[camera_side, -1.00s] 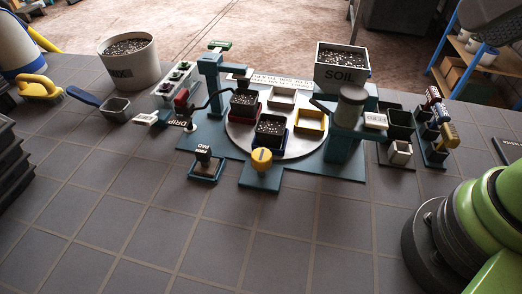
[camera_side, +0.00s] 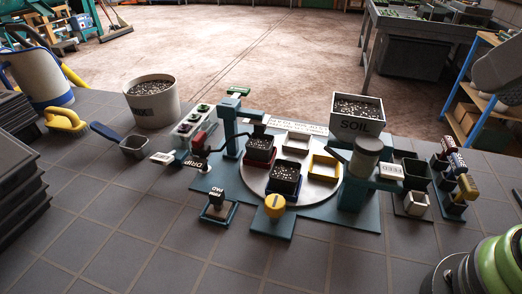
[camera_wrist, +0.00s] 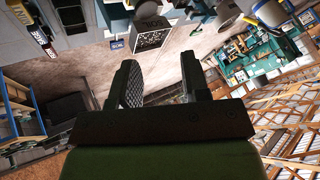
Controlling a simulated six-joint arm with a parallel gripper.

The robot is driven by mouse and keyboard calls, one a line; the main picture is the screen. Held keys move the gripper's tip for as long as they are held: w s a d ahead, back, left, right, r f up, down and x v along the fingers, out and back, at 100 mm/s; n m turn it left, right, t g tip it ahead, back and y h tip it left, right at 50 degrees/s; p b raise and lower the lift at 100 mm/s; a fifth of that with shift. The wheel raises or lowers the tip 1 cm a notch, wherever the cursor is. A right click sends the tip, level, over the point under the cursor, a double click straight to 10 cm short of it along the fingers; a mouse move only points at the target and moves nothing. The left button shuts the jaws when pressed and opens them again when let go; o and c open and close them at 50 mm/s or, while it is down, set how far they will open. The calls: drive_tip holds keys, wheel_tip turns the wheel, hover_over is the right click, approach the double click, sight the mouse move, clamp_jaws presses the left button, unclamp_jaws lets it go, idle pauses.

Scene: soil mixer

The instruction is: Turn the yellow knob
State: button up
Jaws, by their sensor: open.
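The yellow knob (camera_side: 275,205) stands upright on a small teal plate at the front of the soil mixer in the side view. It sits in front of the white round turntable (camera_side: 312,192). My gripper (camera_wrist: 162,82) shows only in the wrist view; its two dark fingers are apart with nothing visible between them. It is away from the knob, which I cannot make out in the wrist view. The side view shows only a green part of my arm at the lower right.
The turntable carries several small pots, including a blue pot with soil (camera_side: 286,180) and an empty yellow pot (camera_side: 324,167). A teal post (camera_side: 231,140) and a grey cylinder (camera_side: 366,157) rise beside it. The soil bin (camera_side: 358,127) stands behind.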

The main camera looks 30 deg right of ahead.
drive_tip(key=shift+o, duration=0.2)
drive_tip(key=o, duration=0.3)
drive_tip(key=shift+o, duration=0.4)
drive_tip(key=shift+w+a+r+n, duration=0.1)
drive_tip(key=shift+w+a+n, duration=0.05)
drive_tip(key=shift+w+n, duration=0.25)
drive_tip(key=n+g+h, duration=0.2)
drive_tip(key=n+g, duration=0.5)
drive_tip(key=n, duration=1.8)
hover_over(275, 201)
wheel_tip(275, 201, down, 17)
drive_tip(key=shift+f+n, duration=0.3)
drive_tip(key=shift+n, duration=0.1)
wheel_tip(275, 201, down, 10)
drive_tip(key=shift+r, duration=0.25)
